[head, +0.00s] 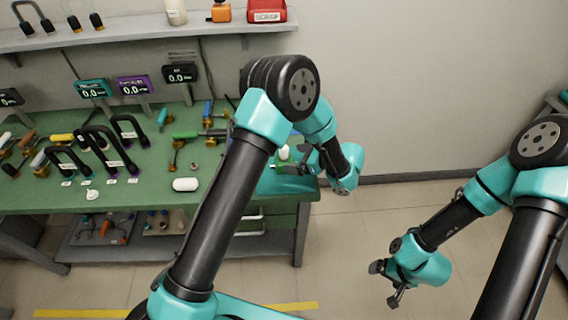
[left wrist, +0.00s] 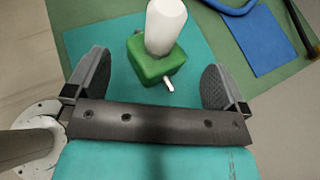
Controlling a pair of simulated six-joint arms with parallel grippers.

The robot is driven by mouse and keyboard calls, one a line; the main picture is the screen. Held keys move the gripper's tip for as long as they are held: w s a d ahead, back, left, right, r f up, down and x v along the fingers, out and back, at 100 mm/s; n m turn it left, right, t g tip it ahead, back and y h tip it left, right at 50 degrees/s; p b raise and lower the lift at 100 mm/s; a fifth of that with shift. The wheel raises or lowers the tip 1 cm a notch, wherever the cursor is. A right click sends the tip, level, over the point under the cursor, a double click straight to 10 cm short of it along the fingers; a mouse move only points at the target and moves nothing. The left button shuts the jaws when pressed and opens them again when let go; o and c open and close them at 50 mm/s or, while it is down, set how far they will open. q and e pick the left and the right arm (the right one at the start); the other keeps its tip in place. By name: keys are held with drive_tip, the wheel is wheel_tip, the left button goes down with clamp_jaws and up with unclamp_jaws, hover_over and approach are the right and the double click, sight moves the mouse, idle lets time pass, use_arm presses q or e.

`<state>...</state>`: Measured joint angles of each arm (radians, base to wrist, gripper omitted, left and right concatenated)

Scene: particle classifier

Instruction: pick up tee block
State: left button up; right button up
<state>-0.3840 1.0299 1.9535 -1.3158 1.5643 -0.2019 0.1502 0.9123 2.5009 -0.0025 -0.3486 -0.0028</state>
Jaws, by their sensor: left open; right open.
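A green block with a white rounded cylinder on top and a small metal pin on its side, which I take to be the tee block (left wrist: 157,62), sits on a teal mat (left wrist: 100,40) in the left wrist view. My left gripper (left wrist: 158,72) is open, its two grey fingers on either side of the block, with clear gaps and nothing held. In the head view my left gripper (head: 300,166) is low over the bench's right end, and the block is mostly hidden there; a white top (head: 284,152) shows. My right gripper (head: 385,283) is open and empty above the floor.
The green bench (head: 215,172) carries several black handles (head: 97,150), coloured valve-like parts and a white capsule (head: 185,184) left of my left gripper. A shelf (head: 130,36) holds a red scrap bin (head: 267,11). A blue mat (left wrist: 255,38) lies nearby.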

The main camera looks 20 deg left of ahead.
sight(288, 151)
use_arm(q)
drive_tip(key=shift+x, duration=2.6)
drive_tip(key=shift+s, duration=0.1)
drive_tip(key=shift+c, duration=0.4)
drive_tip(key=c, duration=0.8)
drive_tip(key=shift+r, duration=1.8)
drive_tip(key=s+d, duration=0.1)
drive_tip(key=s, duration=0.4)
drive_tip(key=s+d+r, duration=0.1)
drive_tip(key=s+d, duration=0.1)
drive_tip(key=s, duration=0.3)
drive_tip(key=s+d, duration=0.1)
drive_tip(key=s, duration=0.4)
drive_tip(key=shift+s+d+r, duration=0.15)
drive_tip(key=shift+d, duration=0.15)
